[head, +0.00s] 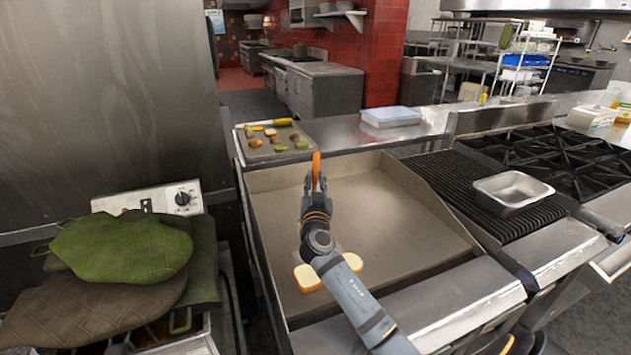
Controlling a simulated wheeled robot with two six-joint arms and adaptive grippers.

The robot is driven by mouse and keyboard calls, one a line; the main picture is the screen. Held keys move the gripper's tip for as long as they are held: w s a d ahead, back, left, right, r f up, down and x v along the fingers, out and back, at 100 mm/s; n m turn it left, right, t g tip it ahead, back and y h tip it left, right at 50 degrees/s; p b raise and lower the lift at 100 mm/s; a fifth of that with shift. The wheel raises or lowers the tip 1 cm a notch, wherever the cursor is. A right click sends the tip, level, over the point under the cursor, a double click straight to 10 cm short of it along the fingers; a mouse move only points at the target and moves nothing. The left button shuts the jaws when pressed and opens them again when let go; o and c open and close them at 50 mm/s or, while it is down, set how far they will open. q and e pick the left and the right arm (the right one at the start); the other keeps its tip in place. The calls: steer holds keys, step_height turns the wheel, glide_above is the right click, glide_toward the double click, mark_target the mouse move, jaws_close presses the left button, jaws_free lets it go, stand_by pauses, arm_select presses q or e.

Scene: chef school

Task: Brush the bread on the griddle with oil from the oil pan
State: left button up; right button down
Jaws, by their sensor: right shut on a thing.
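My right gripper (315,192) is over the middle of the griddle (400,215), shut on an upright orange handle (316,166). It looks like the brush; its bristles are hidden behind the gripper. The bread (307,278) lies on the griddle below my right arm. Pale bread shows on both sides of the arm, and its middle is hidden. A metal pan (512,188), likely the oil pan, stands on the ribbed grill to the right; I cannot make out oil in it. My left gripper is out of view.
A tray (262,157) with several small food pieces stands behind the griddle, near a blue-lidded box (391,116). Green oven mitts (122,247) lie at the left. A raised wall (425,197) divides griddle from grill. The griddle's right part is clear.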

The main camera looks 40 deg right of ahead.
mark_target(316, 158)
steer(key=shift+f, duration=0.2)
step_height(316, 158, up, 2)
steer(key=shift+w+r+p, duration=0.1)
steer(key=shift+p, duration=0.55)
steer(key=shift+r+p, duration=1.4)
steer(key=shift+r, duration=1.15)
